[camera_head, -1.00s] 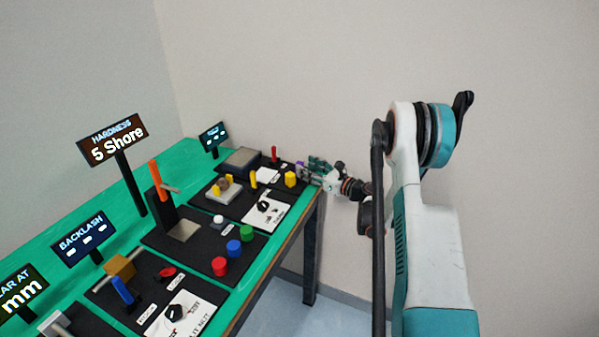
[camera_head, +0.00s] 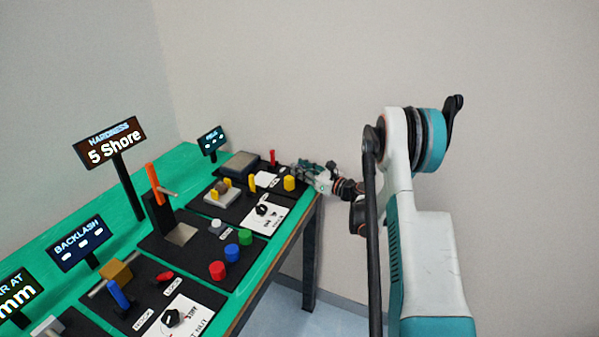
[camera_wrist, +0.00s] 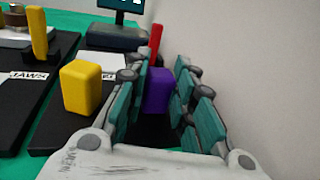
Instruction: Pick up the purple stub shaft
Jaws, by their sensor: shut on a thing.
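The purple stub shaft (camera_wrist: 158,91) sits between the two teal-padded fingers of my gripper (camera_wrist: 160,100) in the wrist view, and the fingers are shut on it. Its lower end is hidden in dark shadow, so I cannot tell whether it touches the black board below. In the head view my gripper (camera_head: 303,168) is at the far right end of the table, just beyond the yellow block, and the shaft is hidden there.
A yellow block (camera_wrist: 82,88) stands just left of my gripper in the wrist view. A thin red peg (camera_wrist: 155,42) stands behind the shaft. A small display (camera_head: 210,141) stands at the far end. A wall lies close on the right.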

